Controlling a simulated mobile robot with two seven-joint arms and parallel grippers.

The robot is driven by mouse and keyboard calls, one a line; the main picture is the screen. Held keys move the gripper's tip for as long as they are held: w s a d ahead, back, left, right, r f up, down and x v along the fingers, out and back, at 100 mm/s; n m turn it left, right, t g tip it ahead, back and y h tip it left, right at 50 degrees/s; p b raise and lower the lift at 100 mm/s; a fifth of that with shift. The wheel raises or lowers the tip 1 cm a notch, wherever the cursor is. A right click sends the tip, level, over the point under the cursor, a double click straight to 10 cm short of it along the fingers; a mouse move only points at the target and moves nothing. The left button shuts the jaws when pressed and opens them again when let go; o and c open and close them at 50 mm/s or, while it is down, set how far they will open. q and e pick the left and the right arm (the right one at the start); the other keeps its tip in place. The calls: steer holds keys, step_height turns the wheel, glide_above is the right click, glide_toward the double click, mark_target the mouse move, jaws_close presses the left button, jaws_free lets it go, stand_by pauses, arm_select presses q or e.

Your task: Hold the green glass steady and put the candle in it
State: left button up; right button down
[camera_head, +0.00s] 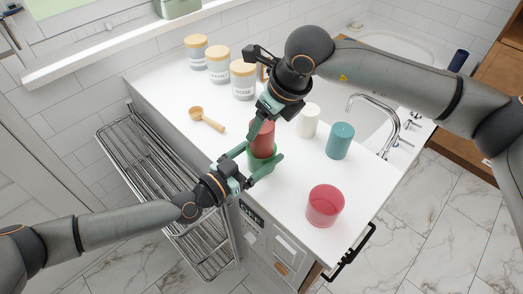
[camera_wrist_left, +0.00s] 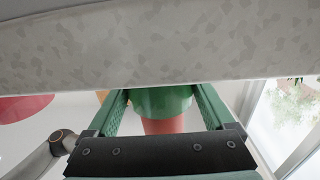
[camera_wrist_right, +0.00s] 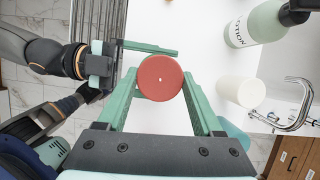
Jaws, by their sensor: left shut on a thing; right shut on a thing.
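The green glass (camera_head: 262,163) stands upright near the front edge of the white counter. My left gripper (camera_head: 265,164) is shut on it from the front left; in the left wrist view the glass (camera_wrist_left: 164,102) sits between the fingers. My right gripper (camera_head: 264,125) is shut on the red candle (camera_head: 263,138) from above. The candle is upright over the glass, its lower end at the rim; how deep it reaches inside is hidden. In the right wrist view the candle's round top (camera_wrist_right: 160,78) with its wick lies between the fingertips.
A red glass (camera_head: 325,206) stands at the counter's right front. A teal candle (camera_head: 340,141) and a white candle (camera_head: 307,121) stand behind, near the sink and tap (camera_head: 378,110). Labelled jars (camera_head: 243,81) and a wooden scoop (camera_head: 207,119) are at the back left.

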jaws_free()
stand_by(0.3)
steer(key=v, duration=1.2)
arm_select(q)
steer(key=o, duration=1.2)
steer(key=shift+a, duration=0.1)
